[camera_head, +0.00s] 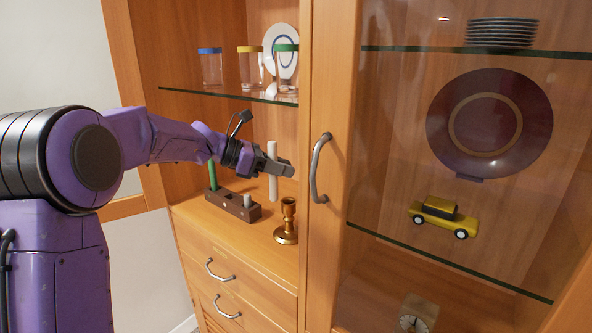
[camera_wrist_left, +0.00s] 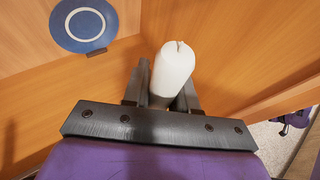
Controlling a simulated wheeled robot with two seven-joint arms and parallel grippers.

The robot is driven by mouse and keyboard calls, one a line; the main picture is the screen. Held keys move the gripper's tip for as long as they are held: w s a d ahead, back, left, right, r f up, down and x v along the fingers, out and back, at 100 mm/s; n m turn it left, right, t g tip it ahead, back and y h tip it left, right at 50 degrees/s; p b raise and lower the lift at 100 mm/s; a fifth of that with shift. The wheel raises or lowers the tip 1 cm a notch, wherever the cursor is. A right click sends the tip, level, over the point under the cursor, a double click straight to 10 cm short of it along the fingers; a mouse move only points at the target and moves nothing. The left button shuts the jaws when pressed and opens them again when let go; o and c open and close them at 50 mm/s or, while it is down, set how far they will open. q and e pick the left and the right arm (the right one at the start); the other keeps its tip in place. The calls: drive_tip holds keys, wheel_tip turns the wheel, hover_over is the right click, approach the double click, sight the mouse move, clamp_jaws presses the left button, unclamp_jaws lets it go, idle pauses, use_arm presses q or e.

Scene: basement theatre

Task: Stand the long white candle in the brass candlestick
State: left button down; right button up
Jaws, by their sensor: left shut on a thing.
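The long white candle (camera_head: 271,172) is upright in the head view, held by my left gripper (camera_head: 283,168). In the left wrist view the candle (camera_wrist_left: 172,70) stands between the two dark fingers of my left gripper (camera_wrist_left: 162,95), which are shut on it. The brass candlestick (camera_head: 287,222) stands on the cabinet's wooden counter, below and a little right of the candle. The candle's lower end is above the candlestick and apart from it. My right gripper is not in view.
A glass shelf (camera_head: 225,94) with lidded glasses is above. A cabinet door with a handle (camera_head: 319,168) stands close on the right.

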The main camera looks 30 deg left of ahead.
use_arm(q)
drive_tip(key=p+x, duration=0.2)
drive_tip(key=x, duration=0.1)
drive_tip(key=shift+w+d+r, duration=0.15)
drive_tip(key=shift+d+r, duration=0.15)
wheel_tip(320, 180, down, 3)
drive_tip(key=shift+w+r+p, duration=0.1)
drive_tip(key=shift+r+p, duration=0.1)
drive_tip(key=shift+p, duration=0.35)
drive_tip(key=shift+w+a+f, duration=0.1)
drive_tip(key=shift+w+f, duration=0.05)
drive_tip(key=shift+f, duration=0.1)
drive_tip(key=shift+f+b, duration=0.1)
drive_tip(key=shift+b, duration=0.4)
drive_tip(key=c, duration=0.9)
unclamp_jaws()
